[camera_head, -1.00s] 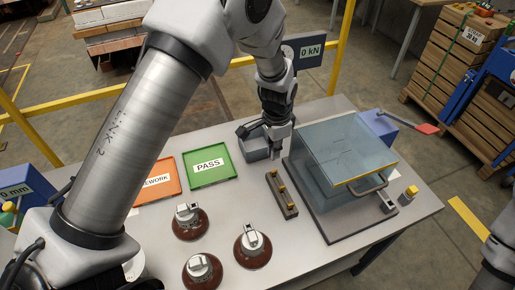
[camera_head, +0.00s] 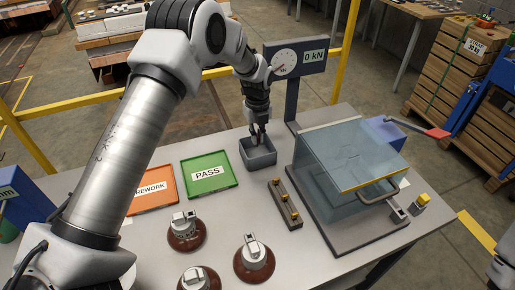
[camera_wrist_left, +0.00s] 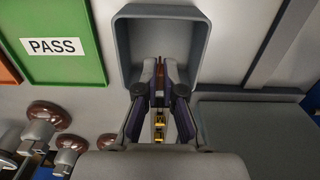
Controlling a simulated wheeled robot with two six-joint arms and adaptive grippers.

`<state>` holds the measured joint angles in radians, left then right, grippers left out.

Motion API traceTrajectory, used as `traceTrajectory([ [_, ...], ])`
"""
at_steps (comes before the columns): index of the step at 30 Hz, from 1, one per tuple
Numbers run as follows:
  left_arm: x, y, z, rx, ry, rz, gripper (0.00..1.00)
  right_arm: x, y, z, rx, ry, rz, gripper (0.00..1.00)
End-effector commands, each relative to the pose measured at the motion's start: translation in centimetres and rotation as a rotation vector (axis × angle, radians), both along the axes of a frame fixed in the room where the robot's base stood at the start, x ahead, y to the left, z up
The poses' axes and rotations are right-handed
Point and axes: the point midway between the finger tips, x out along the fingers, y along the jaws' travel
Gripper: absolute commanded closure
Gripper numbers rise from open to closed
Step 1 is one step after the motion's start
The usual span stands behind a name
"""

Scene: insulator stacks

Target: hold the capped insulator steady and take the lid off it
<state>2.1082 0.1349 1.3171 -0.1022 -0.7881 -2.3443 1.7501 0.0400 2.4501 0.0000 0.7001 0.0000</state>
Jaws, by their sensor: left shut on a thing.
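Three brown insulators with grey metal caps stand upright at the table's front: one (camera_head: 186,232) at the left, one (camera_head: 254,260) at the right, and one (camera_head: 203,277) cut by the lower edge. No separate lid can be made out on them. My left gripper (camera_head: 259,133) is far behind them, pointing down over a small grey bin (camera_head: 258,160). In the left wrist view the gripper (camera_wrist_left: 160,72) is shut on a small thin brown thing (camera_wrist_left: 160,84), mostly hidden by the fingers. My right gripper is out of view.
An orange REWORK tray (camera_head: 151,205) and a green PASS tray (camera_head: 208,187) lie left of the bin. A rack with yellow pieces (camera_head: 284,221) stands mid-table. A clear-walled box (camera_head: 345,165) takes up the right side. A 0 kN gauge post (camera_head: 291,105) rises behind.

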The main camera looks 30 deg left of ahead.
Motion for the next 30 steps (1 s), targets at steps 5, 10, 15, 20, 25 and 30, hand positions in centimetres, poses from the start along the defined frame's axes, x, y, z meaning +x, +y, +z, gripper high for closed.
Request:
traceTrajectory([
  [5, 0.0, 0.0, -2.4, 0.001, 0.001, 0.001, 1.0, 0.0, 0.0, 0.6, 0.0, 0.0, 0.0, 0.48],
  [10, 0.0, 0.0, -4.7, 0.002, -0.003, 0.002, 1.0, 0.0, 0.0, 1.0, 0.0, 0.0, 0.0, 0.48],
  [15, 0.0, 0.0, -4.7, 0.001, -0.003, 0.002, 1.0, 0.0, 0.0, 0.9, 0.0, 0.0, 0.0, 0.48],
  [20, 0.1, 0.0, -5.0, 0.001, -0.003, 0.002, 0.86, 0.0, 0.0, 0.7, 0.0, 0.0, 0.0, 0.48],
  [25, 0.0, 0.0, -5.0, 0.0, -0.003, 0.002, 0.68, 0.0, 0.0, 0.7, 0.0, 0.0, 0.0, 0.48],
  [30, 0.0, 0.0, -4.9, 0.001, -0.004, 0.003, 0.68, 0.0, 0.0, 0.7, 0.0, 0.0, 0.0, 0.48],
])
